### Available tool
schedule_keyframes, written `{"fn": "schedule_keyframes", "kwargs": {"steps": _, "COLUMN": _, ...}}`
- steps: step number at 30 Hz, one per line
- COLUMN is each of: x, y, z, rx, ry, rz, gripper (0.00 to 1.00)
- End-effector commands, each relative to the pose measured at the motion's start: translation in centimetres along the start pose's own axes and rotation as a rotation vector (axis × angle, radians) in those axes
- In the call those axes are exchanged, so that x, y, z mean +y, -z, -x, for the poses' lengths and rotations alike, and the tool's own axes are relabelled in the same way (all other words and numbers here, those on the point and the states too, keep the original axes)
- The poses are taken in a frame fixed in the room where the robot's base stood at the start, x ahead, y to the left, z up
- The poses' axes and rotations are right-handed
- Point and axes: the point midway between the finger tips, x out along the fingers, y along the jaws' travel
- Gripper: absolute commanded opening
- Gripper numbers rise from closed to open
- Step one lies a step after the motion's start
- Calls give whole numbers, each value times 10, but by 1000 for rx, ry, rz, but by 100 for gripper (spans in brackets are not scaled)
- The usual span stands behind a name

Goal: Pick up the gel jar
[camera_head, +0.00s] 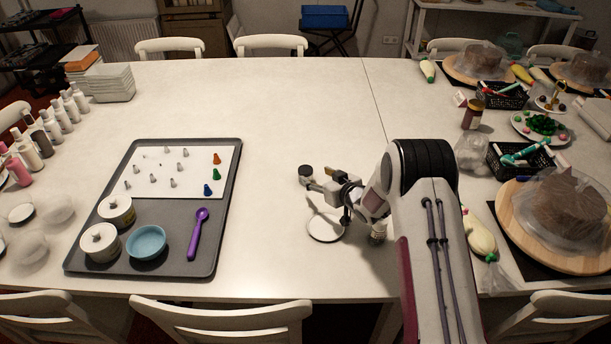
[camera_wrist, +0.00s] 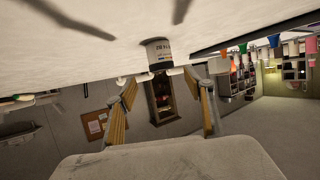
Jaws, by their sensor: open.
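A small jar (camera_wrist: 158,55) with dark and white bands and lettering stands on the table in the camera_wrist view, which is upside down. My gripper (camera_wrist: 158,78) has its fingers spread apart, with the jar ahead in the gap between them; I see no grip on it. In the camera_head view my gripper (camera_head: 325,178) is low over the middle of the table, pointing left. A dark round-topped thing (camera_head: 306,171) at its fingertips seems to be the same jar, though I cannot be sure. The exact gap between fingers and jar is unclear.
A white disc (camera_head: 325,228) lies just in front of my gripper. A grey tray (camera_head: 225,215) with nozzles, two white jars (camera_head: 100,243), a blue bowl (camera_head: 147,243) and a purple spoon (camera_head: 198,235) is to the left. Wrapped cakes (camera_head: 560,205) and baskets crowd the right. The table's back middle is clear.

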Motion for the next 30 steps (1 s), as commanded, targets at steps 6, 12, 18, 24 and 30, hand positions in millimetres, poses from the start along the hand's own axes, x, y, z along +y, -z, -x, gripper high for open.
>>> {"fn": "schedule_keyframes", "kwargs": {"steps": 6, "x": 0, "y": 0, "z": -1, "rx": 0, "ry": -1, "rz": 0, "gripper": 53}}
{"fn": "schedule_keyframes", "kwargs": {"steps": 12, "x": 0, "y": 0, "z": -9, "rx": 0, "ry": 0, "rz": 1, "gripper": 53}}
{"fn": "schedule_keyframes", "kwargs": {"steps": 18, "x": 0, "y": 0, "z": -22, "rx": 0, "ry": -1, "rz": 0, "gripper": 53}}
{"fn": "schedule_keyframes", "kwargs": {"steps": 24, "x": 0, "y": 0, "z": -26, "rx": 0, "ry": -1, "rz": 0, "gripper": 53}}
{"fn": "schedule_keyframes", "kwargs": {"steps": 30, "x": 0, "y": 0, "z": -26, "rx": -1, "ry": -1, "rz": 0, "gripper": 53}}
